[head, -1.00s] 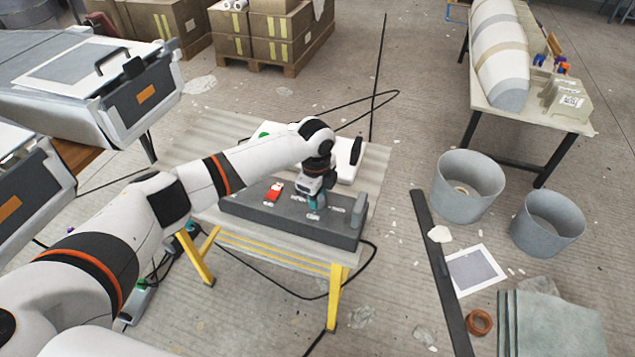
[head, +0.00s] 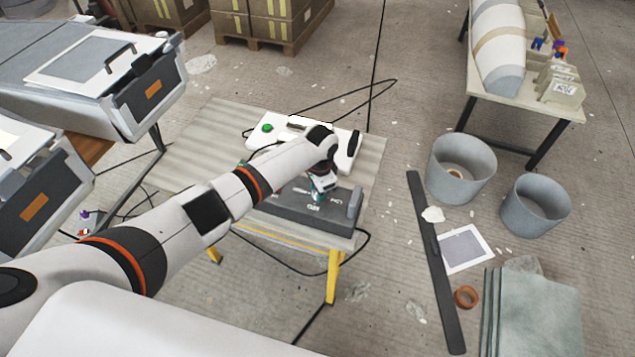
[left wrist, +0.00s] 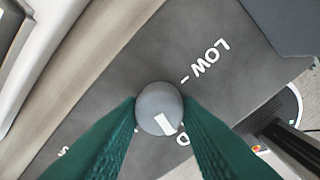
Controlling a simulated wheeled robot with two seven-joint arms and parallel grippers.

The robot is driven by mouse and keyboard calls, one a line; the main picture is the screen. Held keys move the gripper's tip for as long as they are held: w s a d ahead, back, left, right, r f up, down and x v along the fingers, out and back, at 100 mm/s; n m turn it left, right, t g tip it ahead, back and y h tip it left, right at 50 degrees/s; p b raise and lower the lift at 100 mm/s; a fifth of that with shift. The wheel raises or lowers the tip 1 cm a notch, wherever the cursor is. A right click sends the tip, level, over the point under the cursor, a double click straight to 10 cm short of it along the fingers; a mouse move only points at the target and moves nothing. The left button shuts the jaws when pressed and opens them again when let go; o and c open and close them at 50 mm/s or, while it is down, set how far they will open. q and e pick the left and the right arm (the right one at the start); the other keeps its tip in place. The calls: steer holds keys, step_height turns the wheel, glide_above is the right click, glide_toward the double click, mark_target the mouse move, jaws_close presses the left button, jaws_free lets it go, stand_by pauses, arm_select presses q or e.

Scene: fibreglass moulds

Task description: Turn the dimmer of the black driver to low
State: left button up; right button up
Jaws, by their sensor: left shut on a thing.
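The black driver (head: 335,224) is a dark grey box on the bench, partly hidden by my left arm in the head view. Its face, with white lettering, fills much of the left wrist view (left wrist: 125,75). Its dimmer is a round grey knob (left wrist: 155,98) with a white pointer mark. The word LOW is up and right of the knob, with a short tick beside it. My left gripper (left wrist: 160,112), with green fingers, is shut on the knob. It also shows in the head view (head: 317,197). My right gripper is out of view.
A white unit (head: 262,142) with a green button stands behind the black driver on the bench (head: 190,150). A raised grey block (head: 355,204) stands at the driver's right end. Black cables lie on the floor. Two grey buckets (head: 460,172) stand to the right.

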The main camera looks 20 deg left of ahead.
arm_select(q)
steer(key=n+p, duration=0.2)
steer(key=n, duration=0.2)
steer(key=shift+d+r+n, duration=0.1)
steer(key=shift+n, duration=0.2)
steer(key=n+p, duration=0.1)
steer(key=n, duration=0.3)
steer(key=shift+n, duration=0.3)
steer(key=n+p, duration=0.1)
steer(key=n, duration=0.4)
steer(key=shift+w+d+g, duration=0.1)
steer(key=shift+w+g, duration=0.05)
steer(key=shift+g, duration=0.15)
steer(key=n, duration=0.5)
steer(key=shift+w+n, duration=0.1)
steer(key=shift+n, duration=0.3)
steer(key=o, duration=1)
steer(key=shift+c, duration=0.2)
